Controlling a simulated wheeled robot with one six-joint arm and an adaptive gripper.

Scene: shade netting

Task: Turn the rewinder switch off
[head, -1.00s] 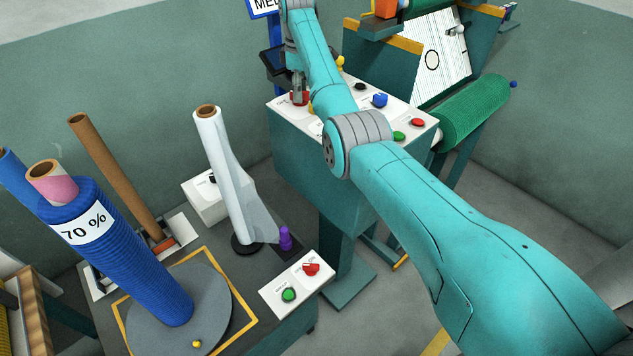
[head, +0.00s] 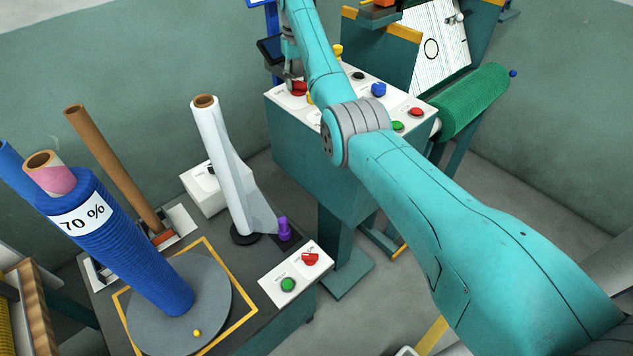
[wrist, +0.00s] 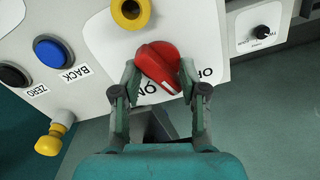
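The red rotary switch (wrist: 158,65) sits on a white panel in the wrist view, with ON and OFF printed beside it. Its white pointer line points between the two words. My gripper (wrist: 159,68) has one finger on each side of the switch, and both tips look to touch it. In the head view the gripper (head: 292,78) is at the red switch (head: 299,89) on the far left of the console top. My arm hides part of the console there. I cannot read the switch's own name.
A yellow ring-shaped part (wrist: 131,10), a blue BACK button (wrist: 52,52) and a black knob (wrist: 263,32) are near the switch. A blue net roll (head: 125,250) stands at left.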

